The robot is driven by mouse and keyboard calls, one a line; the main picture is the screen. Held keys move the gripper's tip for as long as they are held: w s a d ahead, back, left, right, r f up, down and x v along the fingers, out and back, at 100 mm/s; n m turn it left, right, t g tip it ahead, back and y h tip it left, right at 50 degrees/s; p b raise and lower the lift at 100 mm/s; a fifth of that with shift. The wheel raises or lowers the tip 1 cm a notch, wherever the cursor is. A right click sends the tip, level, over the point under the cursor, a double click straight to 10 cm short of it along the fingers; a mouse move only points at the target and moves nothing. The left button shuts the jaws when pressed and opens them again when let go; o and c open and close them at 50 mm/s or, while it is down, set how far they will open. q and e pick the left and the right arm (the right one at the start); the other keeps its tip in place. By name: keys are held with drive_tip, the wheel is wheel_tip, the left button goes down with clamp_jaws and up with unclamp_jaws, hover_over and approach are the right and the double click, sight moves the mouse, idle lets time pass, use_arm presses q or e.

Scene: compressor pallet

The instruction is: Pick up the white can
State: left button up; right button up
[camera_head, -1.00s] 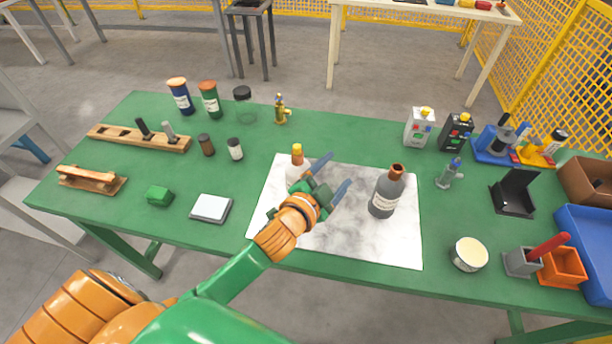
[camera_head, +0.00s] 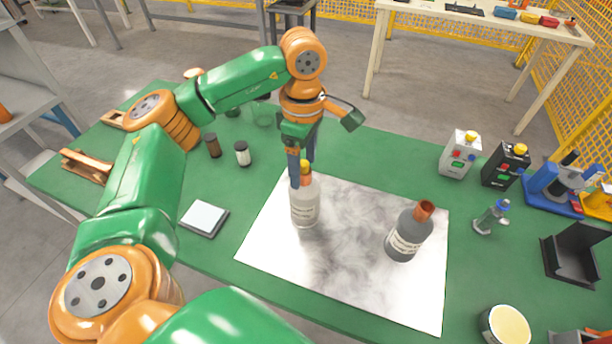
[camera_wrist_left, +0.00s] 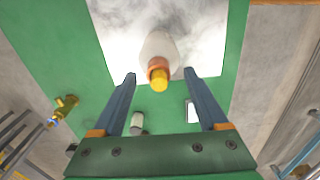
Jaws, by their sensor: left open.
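A whitish bottle (camera_head: 305,208) with an orange-and-yellow cap stands upright on the marbled white sheet (camera_head: 345,262). My left gripper (camera_head: 303,170) is open and points down over it, its fingers around the cap's level. In the left wrist view the bottle (camera_wrist_left: 158,48) shows from above, its cap near the middle between the two open fingers (camera_wrist_left: 157,74); I cannot tell whether they touch it. A round whitish can with a pale cream top (camera_head: 506,326) stands at the lower right, away from the gripper and partly cut off. My right gripper is not in view.
A grey bottle with a brown cap (camera_head: 409,233) stands on the sheet's right part. Small jars (camera_head: 242,153) and a white-topped pad (camera_head: 204,218) lie to the left. A white box (camera_head: 459,155) and a black box (camera_head: 505,165) stand at the right. My arm hides the table's left back.

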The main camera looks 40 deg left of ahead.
sight(304, 196)
use_arm(q)
wheel_tip(304, 196, down, 3)
drive_tip(key=shift+w+a+r, duration=0.1)
drive_tip(key=shift+w+r, duration=0.05)
drive_tip(key=shift+r, duration=0.1)
clamp_jaws()
drive_tip(key=shift+s+d, duration=0.2)
drive_tip(key=shift+s, duration=0.05)
idle(0.9)
